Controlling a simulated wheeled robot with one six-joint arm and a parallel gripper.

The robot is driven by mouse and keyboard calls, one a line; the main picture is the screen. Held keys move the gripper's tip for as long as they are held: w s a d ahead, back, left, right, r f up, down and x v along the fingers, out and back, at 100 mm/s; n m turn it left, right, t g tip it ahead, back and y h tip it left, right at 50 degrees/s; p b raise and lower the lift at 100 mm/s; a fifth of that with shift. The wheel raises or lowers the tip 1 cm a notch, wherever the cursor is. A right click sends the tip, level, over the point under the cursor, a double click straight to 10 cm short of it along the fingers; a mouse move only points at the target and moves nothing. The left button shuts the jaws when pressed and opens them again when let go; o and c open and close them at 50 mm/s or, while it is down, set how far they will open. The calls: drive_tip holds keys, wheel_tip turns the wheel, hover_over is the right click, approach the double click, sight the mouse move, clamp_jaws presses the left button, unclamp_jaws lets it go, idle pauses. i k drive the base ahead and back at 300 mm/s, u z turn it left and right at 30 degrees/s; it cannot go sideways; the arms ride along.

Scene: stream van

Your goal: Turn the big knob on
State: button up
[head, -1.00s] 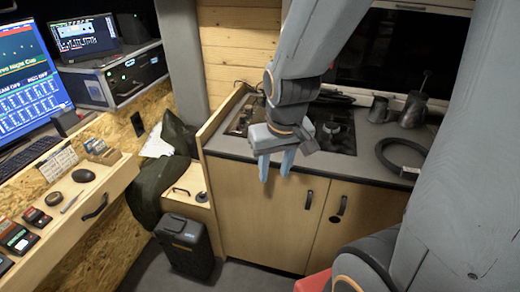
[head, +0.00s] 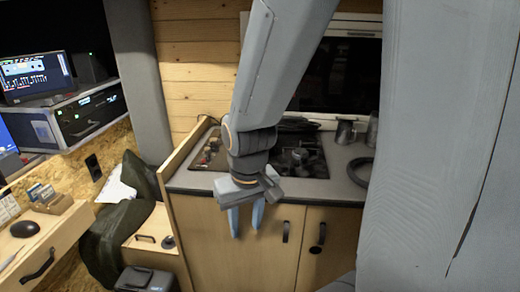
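No part is clearly recognisable as the big knob. A dark cooktop (head: 312,165) is set into the grey counter, partly hidden behind my arm; small dark shapes on it are too unclear to name. A round black piece (head: 168,242) sits on the wooden bench at lower left. My gripper (head: 246,220) hangs fingers down in front of the counter's front edge and the wooden cabinet doors (head: 268,262). Its two blue fingers are apart with nothing between them.
A black rack unit (head: 92,113) with green lights stands at left, above a desk (head: 45,245) with a mouse. Metal mugs (head: 346,131) and a black ring (head: 361,170) are on the counter. A black case (head: 146,280) stands on the floor.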

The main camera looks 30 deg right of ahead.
sight(213, 141)
drive_tip(key=z, duration=0.1)
drive_tip(key=k, duration=0.45)
drive_tip(key=u, duration=0.7)
drive_tip(key=i, duration=1.2)
drive_tip(key=z, duration=0.6)
